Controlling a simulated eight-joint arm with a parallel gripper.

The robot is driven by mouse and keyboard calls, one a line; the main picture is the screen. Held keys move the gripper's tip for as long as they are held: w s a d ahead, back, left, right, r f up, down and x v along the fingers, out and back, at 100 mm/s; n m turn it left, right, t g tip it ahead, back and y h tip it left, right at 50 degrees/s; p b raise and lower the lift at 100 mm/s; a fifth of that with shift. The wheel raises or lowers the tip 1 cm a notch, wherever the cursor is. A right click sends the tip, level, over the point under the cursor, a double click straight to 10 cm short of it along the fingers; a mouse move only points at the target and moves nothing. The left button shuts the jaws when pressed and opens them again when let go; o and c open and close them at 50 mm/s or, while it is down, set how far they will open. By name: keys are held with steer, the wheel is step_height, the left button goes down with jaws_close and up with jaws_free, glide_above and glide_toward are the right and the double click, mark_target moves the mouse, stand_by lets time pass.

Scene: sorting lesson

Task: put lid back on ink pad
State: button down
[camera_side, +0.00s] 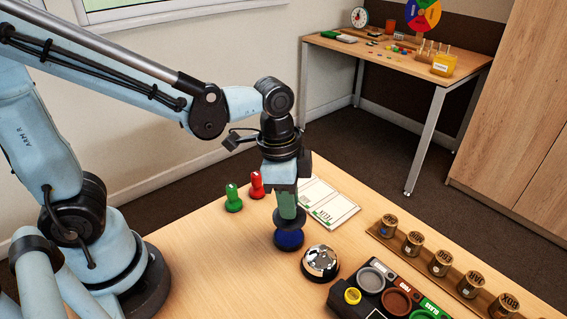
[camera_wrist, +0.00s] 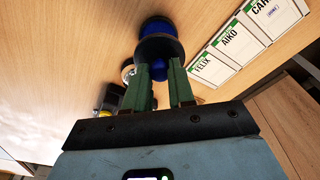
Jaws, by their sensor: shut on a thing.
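My gripper (camera_side: 288,215) points down over the table, its green fingers shut on the small blue knob (camera_wrist: 158,70) of a dark round lid (camera_wrist: 160,48). In the side view the lid (camera_side: 290,222) shows as a dark disc just under the fingertips. Right below it is the round blue ink pad (camera_side: 289,240) with a dark rim. In the wrist view the blue pad (camera_wrist: 158,25) shows past the lid's edge. My gripper (camera_wrist: 161,82) and the lid hide part of the pad. I cannot tell whether lid and pad touch.
A chrome bell (camera_side: 320,262) stands close on the right. Beyond it is a dark tray (camera_side: 338,296) with coloured round wells. Green (camera_side: 233,199) and red (camera_side: 257,185) stamps stand at left. Name cards (camera_side: 334,210) lie behind. Labelled pots (camera_side: 413,243) line the right edge. The front-left table is clear.

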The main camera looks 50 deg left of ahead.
steer(key=shift+f, duration=2.55)
steer(key=shift+f, duration=0.15)
stand_by(0.3)
steer(key=shift+c, duration=2)
jaws_free()
steer(key=shift+r, duration=3.5)
